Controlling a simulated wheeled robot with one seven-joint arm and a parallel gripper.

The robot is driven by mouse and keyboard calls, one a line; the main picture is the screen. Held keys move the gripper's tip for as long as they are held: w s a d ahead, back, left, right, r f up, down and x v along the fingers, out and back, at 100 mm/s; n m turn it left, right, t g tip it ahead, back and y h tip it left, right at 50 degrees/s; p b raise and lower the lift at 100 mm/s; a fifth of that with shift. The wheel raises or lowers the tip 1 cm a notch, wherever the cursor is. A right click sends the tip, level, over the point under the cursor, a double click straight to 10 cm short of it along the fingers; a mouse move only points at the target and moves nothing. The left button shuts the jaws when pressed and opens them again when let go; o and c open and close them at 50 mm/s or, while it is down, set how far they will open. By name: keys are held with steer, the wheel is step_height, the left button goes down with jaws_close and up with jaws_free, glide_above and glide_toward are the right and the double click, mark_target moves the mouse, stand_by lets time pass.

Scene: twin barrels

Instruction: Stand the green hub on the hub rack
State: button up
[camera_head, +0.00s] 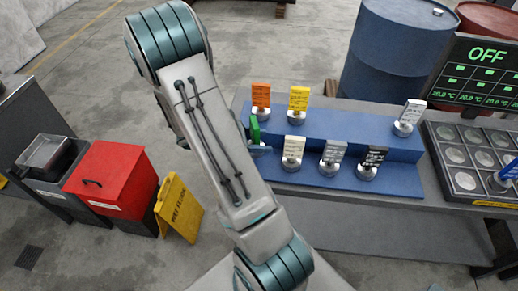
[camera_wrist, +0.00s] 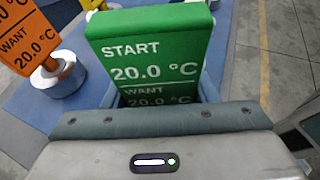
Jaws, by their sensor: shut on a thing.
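The green hub (camera_head: 254,128) is an upright green card, partly hidden by my arm in the head view. In the wrist view the green hub (camera_wrist: 150,45) fills the top centre, its text reading START 20.0 °C. My gripper (camera_head: 260,149) is shut on it at the left end of the blue stepped rack (camera_head: 345,122). My gripper also shows along the bottom of the wrist view (camera_wrist: 158,118). The hub's lower part is hidden, so I cannot tell whether it touches the rack.
Orange (camera_head: 261,95), yellow (camera_head: 299,98) and white (camera_head: 411,112) hubs stand on the upper step. Cream (camera_head: 293,148), grey (camera_head: 333,152) and black (camera_head: 374,157) hubs stand lower. A dark tray (camera_head: 468,180) with round discs and a blue hub (camera_head: 508,172) lies right, below an OFF panel (camera_head: 488,55).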

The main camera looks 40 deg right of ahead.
steer(key=shift+f, duration=2.05)
steer(key=shift+f, duration=0.15)
steer(key=o, duration=1.3)
